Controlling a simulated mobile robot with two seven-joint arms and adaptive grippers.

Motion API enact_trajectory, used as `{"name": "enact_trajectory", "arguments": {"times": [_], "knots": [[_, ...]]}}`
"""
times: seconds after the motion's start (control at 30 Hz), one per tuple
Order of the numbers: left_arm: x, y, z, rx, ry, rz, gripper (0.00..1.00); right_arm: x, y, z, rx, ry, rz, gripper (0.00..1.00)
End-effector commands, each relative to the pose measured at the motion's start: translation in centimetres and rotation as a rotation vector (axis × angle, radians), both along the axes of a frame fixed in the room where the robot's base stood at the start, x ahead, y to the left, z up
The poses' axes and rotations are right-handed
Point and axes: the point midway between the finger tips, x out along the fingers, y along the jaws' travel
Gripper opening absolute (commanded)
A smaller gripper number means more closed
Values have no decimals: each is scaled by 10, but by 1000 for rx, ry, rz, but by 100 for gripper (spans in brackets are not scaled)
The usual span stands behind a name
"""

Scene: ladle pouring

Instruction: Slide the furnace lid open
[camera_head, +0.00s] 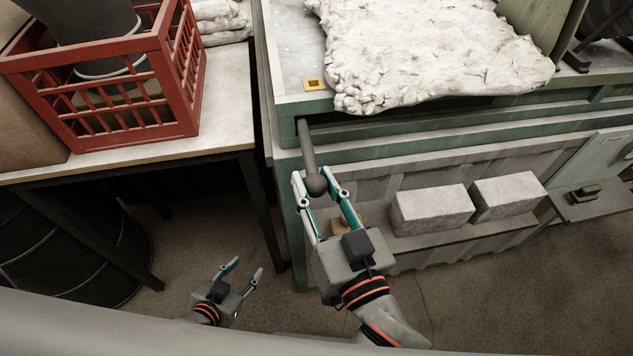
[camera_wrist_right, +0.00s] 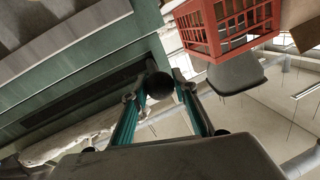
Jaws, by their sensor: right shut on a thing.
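The furnace (camera_head: 293,165) is a green metal body with a pale top. A grey rod handle (camera_head: 307,145) with a round knob (camera_head: 316,185) at its end sticks out toward me from the slot at its front left. My right gripper (camera_head: 314,181) is shut on the knob, with one finger on each side. In the right wrist view the dark knob (camera_wrist_right: 160,86) sits between the fingertips. The lid plate itself is hidden or cannot be told apart from the furnace top. My left gripper (camera_head: 246,267) is open and empty, low above the floor to the left.
A crumpled white blanket (camera_head: 430,50) covers much of the furnace top. Two pale bricks (camera_head: 432,209) lie on the ledge to the right of my right gripper. A table (camera_head: 150,152) with a red crate (camera_head: 125,100) stands at the left.

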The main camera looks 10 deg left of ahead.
Motion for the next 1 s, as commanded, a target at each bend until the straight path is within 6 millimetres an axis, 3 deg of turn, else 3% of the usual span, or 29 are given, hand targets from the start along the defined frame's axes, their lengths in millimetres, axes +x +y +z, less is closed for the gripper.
{"name": "enact_trajectory", "arguments": {"times": [0.03,0.07,0.1,0.47,1.0], "knots": [[1,0,0,1,-1,-1,40,-2,4,2,12,-1,10,35],[1,0,1,0,-2,-1,40,-2,4,2,12,-1,9,43],[2,0,1,1,-3,0,40,-2,4,2,11,-1,8,45],[0,4,-1,9,0,-6,40,-4,1,0,5,2,4,45],[1,2,0,6,-2,-5,40,-60,-28,0,6,3,5,45]]}}
